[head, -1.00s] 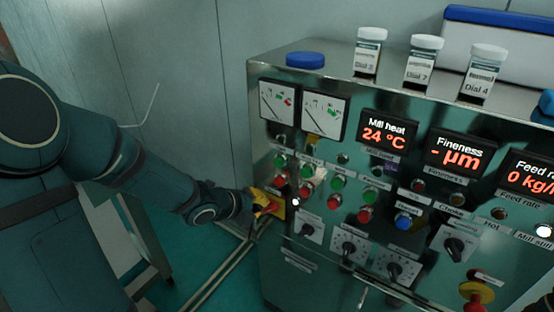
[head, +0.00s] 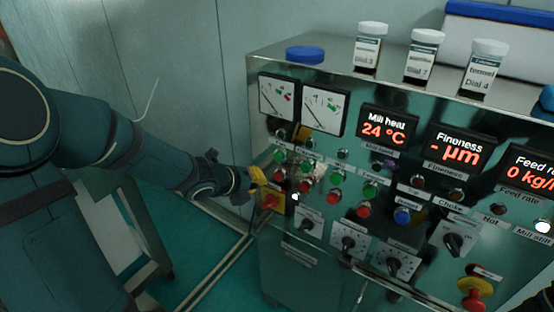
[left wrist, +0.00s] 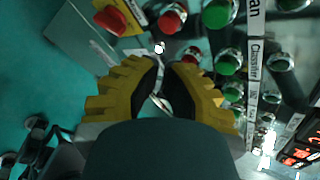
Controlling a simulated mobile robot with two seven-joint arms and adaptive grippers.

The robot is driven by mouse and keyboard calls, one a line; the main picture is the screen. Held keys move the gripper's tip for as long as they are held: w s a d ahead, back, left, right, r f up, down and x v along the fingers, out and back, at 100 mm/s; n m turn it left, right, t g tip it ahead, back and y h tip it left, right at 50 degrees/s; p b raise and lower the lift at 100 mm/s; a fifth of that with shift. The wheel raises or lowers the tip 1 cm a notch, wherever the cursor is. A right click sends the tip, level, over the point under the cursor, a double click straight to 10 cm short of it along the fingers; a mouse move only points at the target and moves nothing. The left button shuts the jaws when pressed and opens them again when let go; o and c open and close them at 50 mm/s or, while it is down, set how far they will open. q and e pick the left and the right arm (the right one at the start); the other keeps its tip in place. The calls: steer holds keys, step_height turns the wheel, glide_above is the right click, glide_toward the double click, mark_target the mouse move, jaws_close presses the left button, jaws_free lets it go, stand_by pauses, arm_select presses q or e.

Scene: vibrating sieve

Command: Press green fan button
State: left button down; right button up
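The green fan button (head: 280,156) is at the top of the leftmost button column on the steel panel. In the left wrist view it is the green button (left wrist: 218,14) beside a partly cut-off label ending in "an". The red button (left wrist: 172,18) of that column is beside it. My left gripper (head: 260,178) is just left of and below this column, apart from the green button. In the left wrist view its yellow fingers (left wrist: 166,64) are drawn close together, with nothing held between them. My right gripper is not in view.
A red stop button on a yellow plate (head: 269,201) is just below my left gripper. The classifier's green button (left wrist: 228,62) is close by. Dials, displays and more buttons fill the panel to the right. Labelled jars (head: 369,48) and a blue lid (head: 305,54) stand on top.

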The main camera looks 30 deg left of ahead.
arm_select(q)
steer(key=shift+w+d, duration=0.2)
steer(key=shift+w, duration=2.65)
steer(key=shift+w, duration=0.15)
steer(key=shift+w, duration=0.25)
steer(key=shift+w+d, duration=0.1)
steer(key=shift+w, duration=0.4)
steer(key=shift+s, duration=0.1)
steer(key=shift+s+b, duration=0.3)
steer(key=shift+s, duration=0.5)
steer(key=s, duration=0.5)
steer(key=shift+a, duration=0.3)
